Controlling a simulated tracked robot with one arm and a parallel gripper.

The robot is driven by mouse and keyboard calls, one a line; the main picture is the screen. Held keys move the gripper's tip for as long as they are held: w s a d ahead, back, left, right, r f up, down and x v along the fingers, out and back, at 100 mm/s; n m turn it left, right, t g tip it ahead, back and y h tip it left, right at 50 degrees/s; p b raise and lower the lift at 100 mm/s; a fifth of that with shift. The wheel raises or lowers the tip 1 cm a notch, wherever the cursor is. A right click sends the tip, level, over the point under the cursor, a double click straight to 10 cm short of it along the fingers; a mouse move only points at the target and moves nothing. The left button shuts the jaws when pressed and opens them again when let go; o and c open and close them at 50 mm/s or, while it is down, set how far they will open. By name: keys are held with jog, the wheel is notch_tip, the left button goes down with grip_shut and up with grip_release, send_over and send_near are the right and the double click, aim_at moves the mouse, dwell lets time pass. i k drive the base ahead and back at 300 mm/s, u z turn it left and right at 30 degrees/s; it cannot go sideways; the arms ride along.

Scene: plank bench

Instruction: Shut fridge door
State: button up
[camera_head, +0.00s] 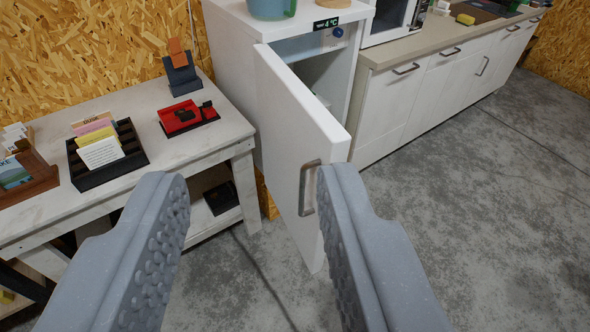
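The white fridge (232,75) stands at the upper middle, with a small temperature display on its top front edge. Its door (290,135) is swung wide open toward me, hinged at the left side. A grey handle (308,188) is on the door near its free edge. The fridge's inside shows only partly behind the door. My gripper (255,190) is open and empty, with its two grey ridged fingers spread wide. The right finger overlaps the door's free edge beside the handle in the picture; I cannot tell whether it touches.
A plank bench (213,133) with a card holder (105,152), a red item on a black tray (188,117) and a stand stands on the left. White cabinets (405,100) run along the right. Grey floor (480,220) is clear at the right.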

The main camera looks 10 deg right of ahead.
aim_at(299, 135)
jog(key=z, duration=0.1)
jog(key=i, duration=1)
jog(key=u, duration=0.1)
